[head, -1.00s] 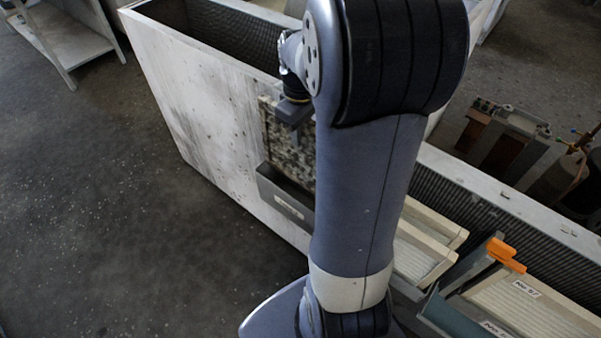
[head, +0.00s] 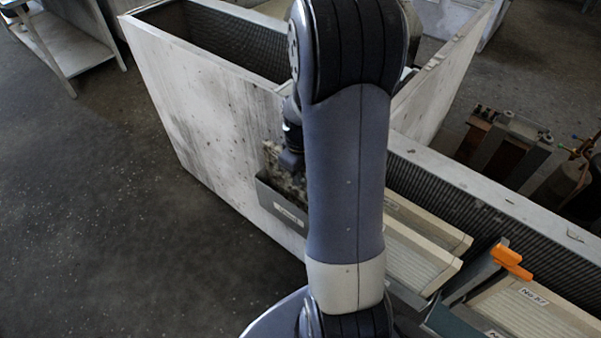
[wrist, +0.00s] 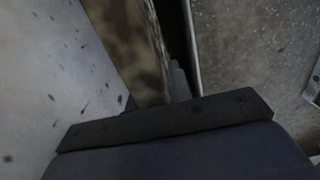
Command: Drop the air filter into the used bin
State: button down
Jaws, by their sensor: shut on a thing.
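The air filter, a dirty mottled grey-brown panel (head: 284,178), is partly inside the grey labelled bin (head: 283,207) mounted on the white housing wall. Only its upper left part shows; my arm hides the rest. My gripper (head: 291,160) is above the bin, shut on the filter's upper edge. In the wrist view the filter (wrist: 138,45) stretches away from the gripper as a brown blurred face with a pale edge. The gripper's fingertips are mostly hidden in both views, and I cannot tell whether the filter touches the bin's floor.
The white housing walls (head: 205,115) rise behind the bin. Cream pleated filters (head: 425,255) lie in a rack at the right, near an orange handle (head: 510,258). Cylinders and brown blocks stand at the far right. Open floor (head: 110,220) lies left.

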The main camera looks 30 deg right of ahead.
jog(key=shift+f+b, duration=0.45)
jog(key=shift+f, duration=0.1)
jog(key=c, duration=1.3)
grip_release()
notch_tip(320, 180, up, 13)
jog(key=shift+r+p, duration=0.1)
jog(key=shift+p, duration=1.05)
